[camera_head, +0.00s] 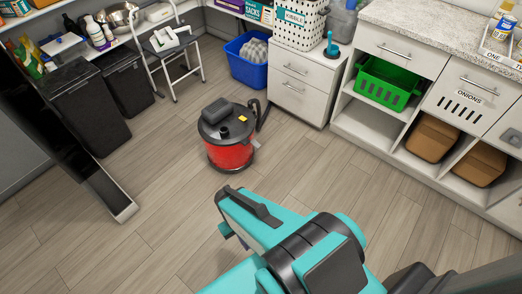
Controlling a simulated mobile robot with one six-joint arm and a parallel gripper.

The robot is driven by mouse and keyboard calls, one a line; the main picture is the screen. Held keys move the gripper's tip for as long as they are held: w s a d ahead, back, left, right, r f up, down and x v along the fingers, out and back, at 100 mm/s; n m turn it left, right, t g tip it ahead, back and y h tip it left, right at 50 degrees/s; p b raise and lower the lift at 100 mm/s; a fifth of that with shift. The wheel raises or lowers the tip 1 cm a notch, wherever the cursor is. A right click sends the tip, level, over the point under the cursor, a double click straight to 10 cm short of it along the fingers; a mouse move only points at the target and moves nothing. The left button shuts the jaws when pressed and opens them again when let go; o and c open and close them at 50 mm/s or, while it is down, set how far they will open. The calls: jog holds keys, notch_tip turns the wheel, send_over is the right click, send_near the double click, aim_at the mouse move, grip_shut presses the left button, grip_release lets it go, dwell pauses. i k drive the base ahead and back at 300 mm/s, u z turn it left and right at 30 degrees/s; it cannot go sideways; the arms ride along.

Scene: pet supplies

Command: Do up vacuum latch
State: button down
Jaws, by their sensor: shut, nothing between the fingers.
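The vacuum (229,152) stands upright on the floor near the middle of the view. It has a red drum, a dark lid with a raised motor housing, and a black hose at its right side. A small yellow part (242,119) shows on the lid. I cannot make out the latch or whether it is fastened. My gripper (228,212), at the end of my teal and black arm, appears in front of the vacuum, apart from it. It is shut and empty, and its fingertips are hard to make out.
Wooden floor is clear around the vacuum. Behind it are a blue bin (247,70), a white drawer cabinet (302,90) and a white step stool (171,62). Black bins (88,108) stand left. A counter unit with a green basket (387,84) lines the right.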

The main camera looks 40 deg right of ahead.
aim_at(253, 141)
jog(key=i, duration=0.85)
jog(key=u, duration=0.05)
